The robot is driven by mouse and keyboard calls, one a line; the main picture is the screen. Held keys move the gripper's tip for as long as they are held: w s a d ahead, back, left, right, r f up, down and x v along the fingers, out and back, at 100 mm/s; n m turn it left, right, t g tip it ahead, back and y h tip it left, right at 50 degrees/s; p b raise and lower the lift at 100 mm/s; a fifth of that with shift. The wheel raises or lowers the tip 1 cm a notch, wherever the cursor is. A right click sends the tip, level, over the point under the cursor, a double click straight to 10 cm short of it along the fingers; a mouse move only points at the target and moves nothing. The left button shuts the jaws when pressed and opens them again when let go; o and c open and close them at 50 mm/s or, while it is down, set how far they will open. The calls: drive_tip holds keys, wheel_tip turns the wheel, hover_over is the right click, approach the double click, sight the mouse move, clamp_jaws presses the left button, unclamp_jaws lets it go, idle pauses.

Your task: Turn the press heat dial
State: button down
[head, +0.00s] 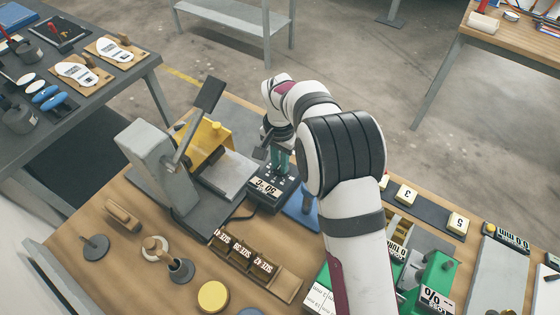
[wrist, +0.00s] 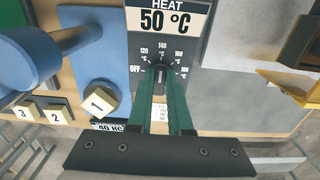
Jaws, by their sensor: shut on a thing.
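The heat dial (wrist: 159,74) is a small dark knob on a dark control box (wrist: 196,62). Marks around it run from OFF through 120, 140 and 160 to 180, and a display above reads HEAT 50 °C. My gripper (wrist: 160,86) points at the panel with its two green fingers closed on the sides of the dial. The dial's pointer is too small to read surely. In the head view the control box (head: 266,187) stands beside the press (head: 160,160), with my gripper (head: 279,172) over it; the dial itself is hidden there.
The grey press with its yellow part stands left of the box in the head view. A blue stand (wrist: 97,92) is close beside the box in the wrist view, with number tiles (wrist: 57,113) near it. A row of size-labelled slots (head: 243,255) lies in front.

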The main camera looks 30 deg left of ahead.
drive_tip(key=c, duration=0.8)
unclamp_jaws()
drive_tip(key=shift+c, duration=0.2)
wheel_tip(320, 180, up, 16)
drive_tip(key=shift+f, duration=0.1)
